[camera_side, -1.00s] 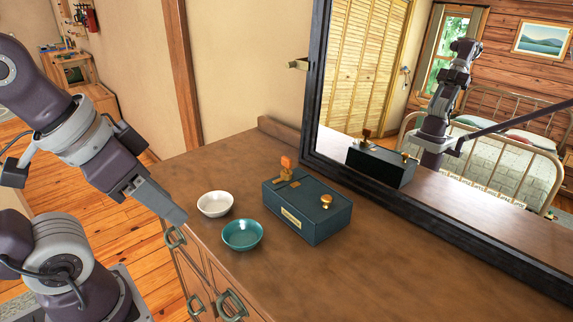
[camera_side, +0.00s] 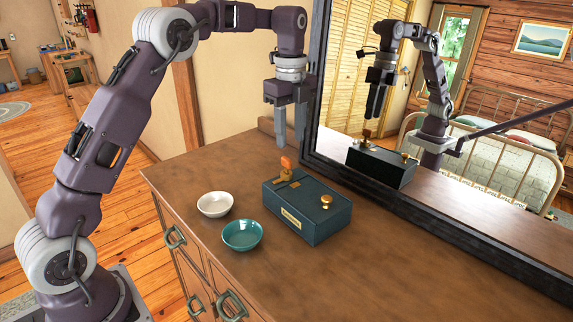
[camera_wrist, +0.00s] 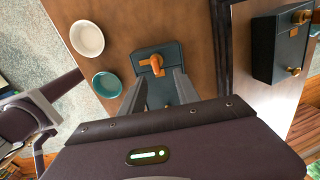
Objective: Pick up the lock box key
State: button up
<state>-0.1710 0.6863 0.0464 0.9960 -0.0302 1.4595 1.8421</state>
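The lock box (camera_side: 308,222) is dark teal with a pale label on its front and sits on the wooden dresser top. The lock box key (camera_side: 287,165) has an orange head and stands up from the box's left end. A brass knob (camera_side: 326,200) is at the box's right end. My gripper (camera_side: 291,141) points down, open and empty, above the key's end of the box, apart from it. In the wrist view, the key (camera_wrist: 152,64) shows just beyond the two spread fingertips (camera_wrist: 158,78). My gripper hides the near part of the box there.
A white bowl (camera_side: 215,204) and a teal bowl (camera_side: 242,235) stand left of the box. A dark-framed mirror (camera_side: 440,215) rises close behind the box, reflecting it and my arm. The dresser top (camera_side: 400,280) is clear at front right.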

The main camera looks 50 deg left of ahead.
aim_at(287, 158)
jog(key=f, duration=0.7)
jog(key=shift+s+a+f, duration=0.1)
jog(key=shift+s+a, duration=0.2)
grip_shut()
